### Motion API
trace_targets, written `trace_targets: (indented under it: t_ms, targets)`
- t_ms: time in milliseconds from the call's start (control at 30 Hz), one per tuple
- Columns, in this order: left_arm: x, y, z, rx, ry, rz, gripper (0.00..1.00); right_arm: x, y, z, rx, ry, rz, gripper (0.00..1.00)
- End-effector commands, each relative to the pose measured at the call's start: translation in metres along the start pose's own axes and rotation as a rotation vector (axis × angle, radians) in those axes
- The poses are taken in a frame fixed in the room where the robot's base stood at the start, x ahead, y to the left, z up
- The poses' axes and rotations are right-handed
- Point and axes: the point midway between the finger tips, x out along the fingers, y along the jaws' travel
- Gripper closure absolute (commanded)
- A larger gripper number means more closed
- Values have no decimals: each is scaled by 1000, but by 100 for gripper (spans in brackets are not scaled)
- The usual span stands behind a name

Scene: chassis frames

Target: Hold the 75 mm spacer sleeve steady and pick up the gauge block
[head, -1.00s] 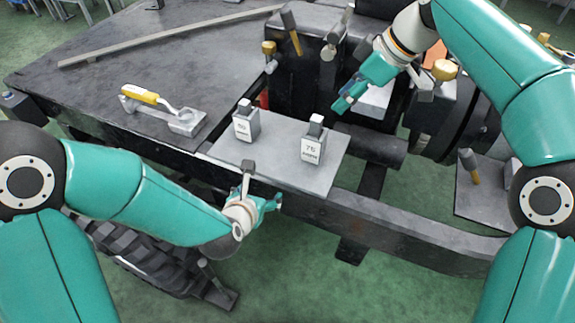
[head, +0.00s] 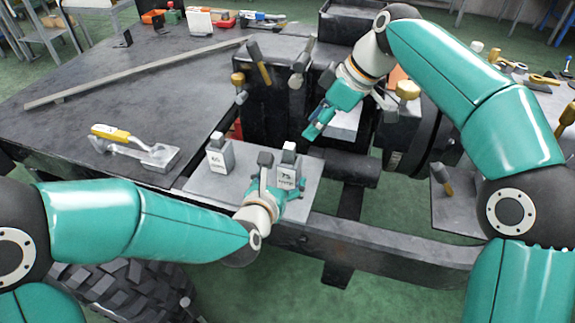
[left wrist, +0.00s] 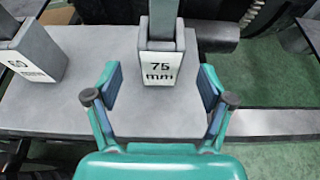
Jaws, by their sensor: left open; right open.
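The 75 mm spacer sleeve (head: 286,173) stands upright on a light grey plate (head: 235,198), with its label towards me. It also shows in the left wrist view (left wrist: 161,65). A grey block, seemingly the gauge block (head: 289,147), sticks up out of its top; in the left wrist view its upper part is cut off. My left gripper (head: 284,196) is open in front of the sleeve. In the left wrist view its fingers (left wrist: 160,92) stand apart on either side of the sleeve's near face, without visible contact. My right gripper (head: 314,126) is open and empty, above and behind the sleeve.
A similar sleeve marked 60 (head: 219,157), with a block in it, stands to the left on the same plate. A yellow-handled clamp (head: 132,143) lies on the dark deck further left. A dark upright housing with hammers (head: 262,105) stands behind the plate.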

Motion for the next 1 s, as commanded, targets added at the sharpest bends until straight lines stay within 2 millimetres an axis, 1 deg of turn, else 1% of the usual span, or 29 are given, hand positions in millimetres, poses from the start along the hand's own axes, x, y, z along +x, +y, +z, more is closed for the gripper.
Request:
trace_targets:
  t_ms: [33, 200, 300, 433, 600, 900, 933, 1000]
  targets:
    - [11, 0, -2, -1, 3, 1, 19, 0, 0, 0, 0, 0, 0, 58]
    - [44, 1, -1, -1, 2, 1, 19, 0, 0, 0, 0, 0, 0, 58]
    - [61, 0, -1, 0, 2, 0, 19, 0, 0, 0, -1, 0, 0, 58]
    - [78, 0, -1, 0, 1, 0, 19, 0, 0, 0, -1, 0, 0, 58]
    - [89, 1, -1, 0, 1, 0, 19, 0, 0, -1, -1, 0, 0, 58]
    - [91, 1, -1, 0, 1, 0, 19, 0, 0, -1, -1, 0, -1, 58]
    - [91, 1, -1, 0, 1, 0, 20, 0, 0, -1, -1, 0, -1, 58]
    - [90, 1, -1, 0, 1, 0, 32, 0, 0, -1, -1, 0, -1, 58]
